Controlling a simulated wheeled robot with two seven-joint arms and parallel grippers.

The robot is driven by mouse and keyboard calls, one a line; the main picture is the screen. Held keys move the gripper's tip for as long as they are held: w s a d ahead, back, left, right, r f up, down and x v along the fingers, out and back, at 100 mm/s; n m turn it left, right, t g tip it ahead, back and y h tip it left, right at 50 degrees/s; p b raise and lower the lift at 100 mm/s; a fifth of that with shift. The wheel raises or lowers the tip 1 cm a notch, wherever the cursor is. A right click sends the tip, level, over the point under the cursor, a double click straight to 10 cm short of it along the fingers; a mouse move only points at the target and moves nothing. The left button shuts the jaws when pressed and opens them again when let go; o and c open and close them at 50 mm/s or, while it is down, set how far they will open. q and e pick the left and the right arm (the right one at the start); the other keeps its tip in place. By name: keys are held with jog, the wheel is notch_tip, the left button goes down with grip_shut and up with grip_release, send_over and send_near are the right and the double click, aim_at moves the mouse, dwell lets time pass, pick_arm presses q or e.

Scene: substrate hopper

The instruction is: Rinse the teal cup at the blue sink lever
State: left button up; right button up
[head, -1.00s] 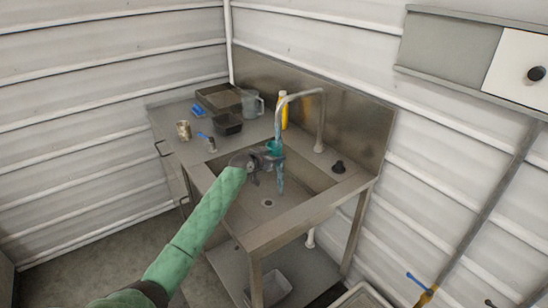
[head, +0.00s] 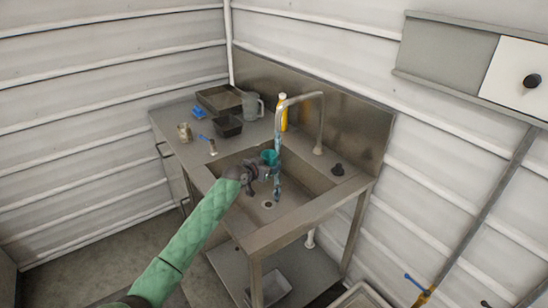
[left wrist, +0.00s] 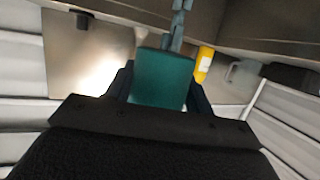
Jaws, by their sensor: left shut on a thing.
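The teal cup (head: 268,156) is in my left gripper (head: 262,168), over the sink basin (head: 242,187). In the left wrist view the cup (left wrist: 162,78) sits between the fingers, which are shut on it. A stream of water (head: 277,150) falls from the curved faucet (head: 321,115) and passes at or very near the cup; I cannot tell whether it enters it. My right gripper is not in view.
On the counter stand a dark tub (head: 228,126), a grey jug (head: 252,107), a tray (head: 217,97), a blue sponge-like item (head: 199,112) and a small can (head: 185,133). A yellow bottle (head: 283,114) is behind the faucet.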

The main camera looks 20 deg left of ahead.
aim_at(270, 165)
pick_arm(q)
jog(key=shift+s+a+p, duration=0.15)
jog(key=shift+s+p, duration=0.5)
jog(key=shift+s, duration=1.05)
jog(key=shift+s+a+r+p, duration=0.2)
jog(key=shift+s+r+p, duration=1.7)
jog(key=shift+s+p, duration=0.3)
jog(key=shift+s+r, duration=0.1)
jog(key=shift+s, duration=0.15)
